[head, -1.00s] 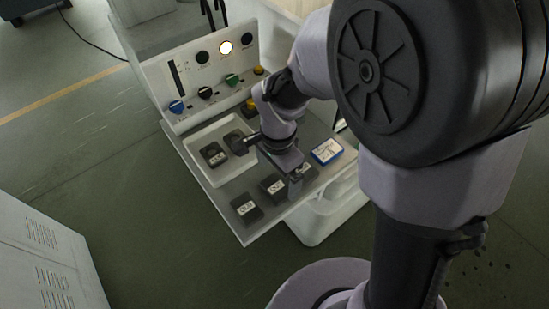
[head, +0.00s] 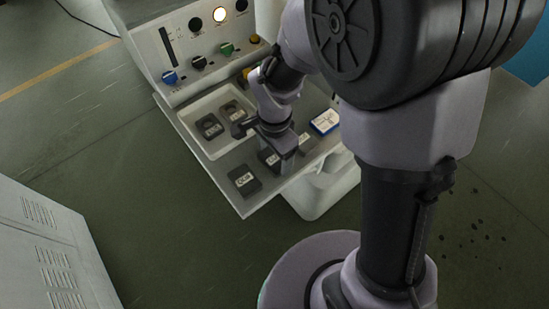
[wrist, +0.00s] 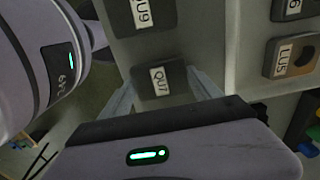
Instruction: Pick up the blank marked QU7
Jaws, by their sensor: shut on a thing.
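The dark square blank marked QU7 (wrist: 160,82) shows in the wrist view between the two pale fingers of my gripper (wrist: 163,98), which is shut on it. Its white label faces up. In the head view my gripper (head: 280,160) is low over the grey shelf of the machine, at the middle blank of the front row, which looks to be QU7 (head: 267,157). The arm hides part of it. Whether it is clear of the shelf I cannot tell. The blank marked QU9 (wrist: 142,15) lies beside it.
A white tray (head: 188,118) holds more dark blanks, one marked LU5 (wrist: 291,57). A blue-and-white box (head: 325,121) lies at the shelf's right. Behind stands a control panel (head: 180,45) with knobs and a lit lamp. A pale cabinet (head: 45,240) stands at left.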

